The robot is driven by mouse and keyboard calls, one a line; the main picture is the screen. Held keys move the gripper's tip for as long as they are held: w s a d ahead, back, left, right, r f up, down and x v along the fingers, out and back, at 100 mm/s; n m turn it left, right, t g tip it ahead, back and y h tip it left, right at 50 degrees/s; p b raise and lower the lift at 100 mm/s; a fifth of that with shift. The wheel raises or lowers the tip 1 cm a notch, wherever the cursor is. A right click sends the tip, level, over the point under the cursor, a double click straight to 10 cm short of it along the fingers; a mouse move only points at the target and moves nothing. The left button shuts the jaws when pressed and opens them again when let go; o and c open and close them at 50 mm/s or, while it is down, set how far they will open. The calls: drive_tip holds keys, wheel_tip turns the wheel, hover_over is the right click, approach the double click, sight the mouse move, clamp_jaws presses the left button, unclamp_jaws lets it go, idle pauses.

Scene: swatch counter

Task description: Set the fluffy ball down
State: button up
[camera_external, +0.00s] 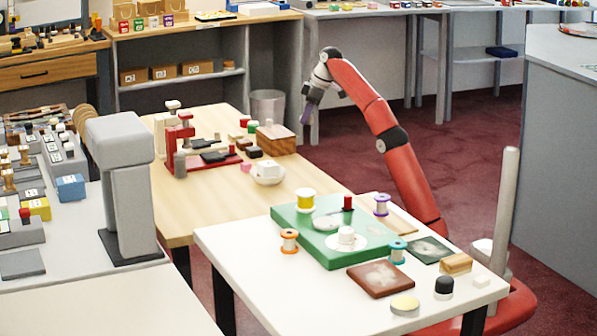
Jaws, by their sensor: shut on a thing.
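My gripper (308,104) hangs at the end of my red arm, pointing down, in the air beyond the right edge of the wooden table. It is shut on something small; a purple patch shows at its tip. I take this to be the fluffy ball (309,110), but it is too small and too hidden by the fingers to tell its shape or texture. It is held clear of any surface in view.
The wooden table (300,190) bears a red stand (205,163), a wooden block (276,139) and a white bowl (267,177). The white table (270,277) bears a green board (295,222), spools and swatches. A grey post (120,160) stands left. The wooden table's front has free room.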

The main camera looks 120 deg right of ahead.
drive_tip(key=s+d+f+m+g+h+p, duration=0.15)
drive_tip(key=s+f+m, duration=0.35)
drive_tip(key=s+f, duration=0.5)
drive_tip(key=s+d+f+m+g+h+p, duration=0.1)
drive_tip(key=s+f+m+p, duration=0.25)
drive_tip(key=s+f, duration=0.7)
drive_tip(key=shift+m+g, duration=0.25)
drive_tip(key=shift+m, duration=0.3)
drive_tip(key=w, duration=0.2)
drive_tip(key=w+a+r, duration=0.1)
drive_tip(key=w, duration=0.1)
drive_tip(key=shift+a+r, duration=0.1)
